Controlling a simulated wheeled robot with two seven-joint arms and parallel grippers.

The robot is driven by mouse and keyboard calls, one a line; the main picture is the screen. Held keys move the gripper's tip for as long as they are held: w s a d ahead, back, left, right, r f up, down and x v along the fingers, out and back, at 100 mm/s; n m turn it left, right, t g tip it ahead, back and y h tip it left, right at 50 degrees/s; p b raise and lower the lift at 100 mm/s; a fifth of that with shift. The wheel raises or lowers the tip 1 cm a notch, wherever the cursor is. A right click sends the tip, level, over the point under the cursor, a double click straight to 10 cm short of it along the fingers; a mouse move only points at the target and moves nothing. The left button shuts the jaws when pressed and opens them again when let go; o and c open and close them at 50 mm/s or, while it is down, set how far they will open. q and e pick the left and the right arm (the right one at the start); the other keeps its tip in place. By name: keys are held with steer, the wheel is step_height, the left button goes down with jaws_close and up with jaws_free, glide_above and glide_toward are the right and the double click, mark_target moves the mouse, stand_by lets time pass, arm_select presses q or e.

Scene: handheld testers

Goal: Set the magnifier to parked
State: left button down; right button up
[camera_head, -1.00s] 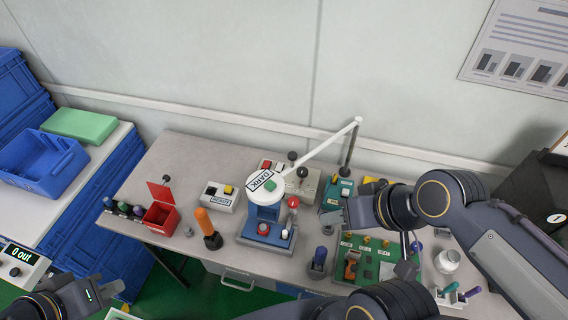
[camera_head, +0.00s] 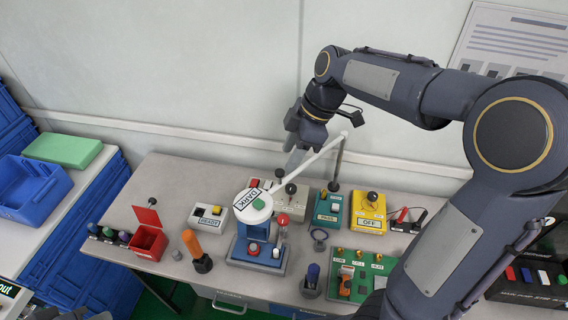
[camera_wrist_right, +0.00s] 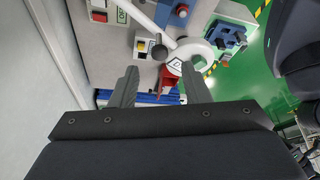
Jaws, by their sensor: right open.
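The magnifier has a white round head (camera_head: 245,210) with a "DARK" label and a green button. It stands over a blue fixture (camera_head: 250,235). Its white arm (camera_head: 318,156) slants up to the right to a dark post (camera_head: 338,168). My right gripper (camera_head: 296,158) is above the bench, behind the arm's middle in the picture, open with nothing between its fingers. In the right wrist view the open fingers (camera_wrist_right: 160,86) point toward the bench, with the magnifier head (camera_wrist_right: 189,52) beyond the right fingertip. Only a dark sliver, likely my left arm, shows at the bottom left.
A "READY" box (camera_head: 209,216), an orange-handled tool (camera_head: 193,245) and a red open box (camera_head: 148,238) stand left. A teal box (camera_head: 328,208), a yellow box (camera_head: 369,212) and a green board (camera_head: 350,272) stand right. The wall is close behind.

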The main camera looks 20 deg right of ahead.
mark_target(280, 171)
steer(key=shift+x, duration=2.35)
steer(key=shift+c, duration=0.3)
jaws_close()
